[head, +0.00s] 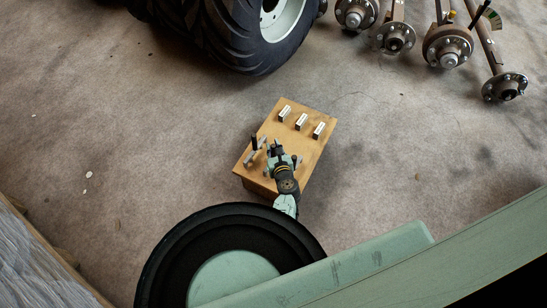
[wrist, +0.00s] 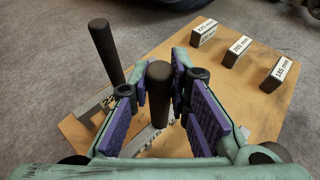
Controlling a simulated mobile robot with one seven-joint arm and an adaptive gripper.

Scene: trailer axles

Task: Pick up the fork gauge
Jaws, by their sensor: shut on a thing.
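A fork gauge stands upright by its black handle (wrist: 158,100) between the purple pads of my gripper (wrist: 165,92) in the wrist view. My gripper is shut on that handle. A grey metal part shows below it, mostly hidden by the fingers. A second fork gauge with a black handle (wrist: 106,52) and a grey, marked metal part stands just left of my gripper, apart from it. In the head view my gripper (head: 277,150) is over the front half of the wooden board and hides the held gauge. The left gauge (head: 254,146) shows beside it.
The wooden board (head: 276,112) carries several dark blocks with white labels along its far side, including a 180 mm block (wrist: 280,73). A big tyre (head: 235,45) stands beyond, with axle hubs (head: 447,47) at the upper right. The floor around the board is clear.

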